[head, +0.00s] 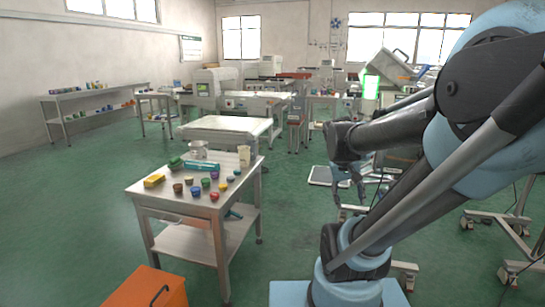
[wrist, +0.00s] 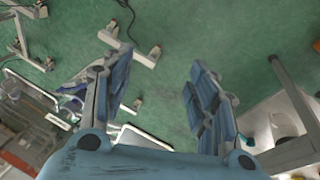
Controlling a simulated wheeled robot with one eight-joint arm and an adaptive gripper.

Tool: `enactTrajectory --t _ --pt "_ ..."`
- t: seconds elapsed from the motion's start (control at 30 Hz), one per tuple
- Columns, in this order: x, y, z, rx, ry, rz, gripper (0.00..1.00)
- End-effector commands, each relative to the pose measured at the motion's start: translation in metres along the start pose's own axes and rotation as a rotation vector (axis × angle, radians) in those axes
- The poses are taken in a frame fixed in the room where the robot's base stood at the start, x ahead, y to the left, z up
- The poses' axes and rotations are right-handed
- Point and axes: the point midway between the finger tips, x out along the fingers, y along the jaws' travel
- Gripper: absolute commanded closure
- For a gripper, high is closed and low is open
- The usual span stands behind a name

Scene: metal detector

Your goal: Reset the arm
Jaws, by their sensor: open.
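My gripper (wrist: 160,70) is open in the wrist view, its two blue-grey fingers spread apart with only green floor between the tips. In the head view my gripper (head: 350,182) hangs below the dark wrist end of my arm, pointing down and partly hidden by the arm links. My arm is raised and bent across the right side of the head view. The gripper appears empty and clear of the small table.
An orange box (head: 146,288) is in front. Wheeled stands (head: 497,222) are at right. Green floor is open at left.

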Motion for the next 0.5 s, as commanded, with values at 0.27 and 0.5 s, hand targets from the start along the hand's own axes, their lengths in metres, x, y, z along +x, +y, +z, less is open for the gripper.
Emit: enactTrajectory --t 0.27,0.5 --pt "0.012 -0.039 0.055 -0.030 0.015 -0.163 0.47" --pt "0.019 -0.063 0.081 -0.046 0.029 -0.256 0.47"
